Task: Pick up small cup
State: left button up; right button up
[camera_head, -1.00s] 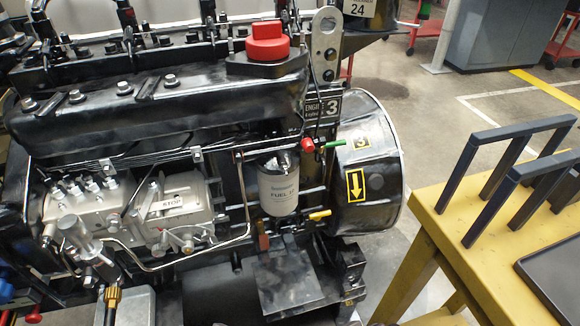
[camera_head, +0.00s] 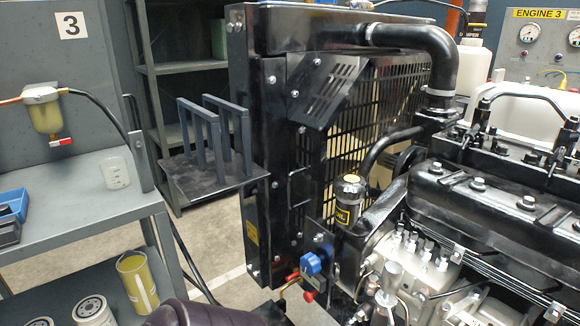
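A small, whitish translucent cup (camera_head: 115,173) stands upright on the upper shelf of the grey workbench (camera_head: 85,222) at the left. It is near the bench's right end, and nothing touches it. Neither of my grippers shows in the head view. A dark rounded shape at the bottom edge may be part of my arm, but I cannot tell.
A filter bowl (camera_head: 45,115) hangs above the bench, and a blue bin (camera_head: 12,203) sits at its left. A yellow container (camera_head: 138,283) and white filters (camera_head: 93,310) are on the lower shelf. The black radiator (camera_head: 262,150) and engine (camera_head: 490,205) fill the right.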

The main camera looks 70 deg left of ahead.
aim_at(115, 172)
jog(key=u, duration=0.45)
jog(key=j+u, duration=0.15)
jog(key=u, duration=0.8)
jog(key=j+u, duration=0.2)
jog(key=u, duration=0.25)
jog(key=l+u, duration=0.1)
jog(key=u, duration=0.35)
jog(key=k+l+u, duration=0.1)
jog(key=u, duration=0.75)
jog(key=j+z, duration=0.15)
jog(key=j, duration=0.95)
jog(key=i, duration=0.1)
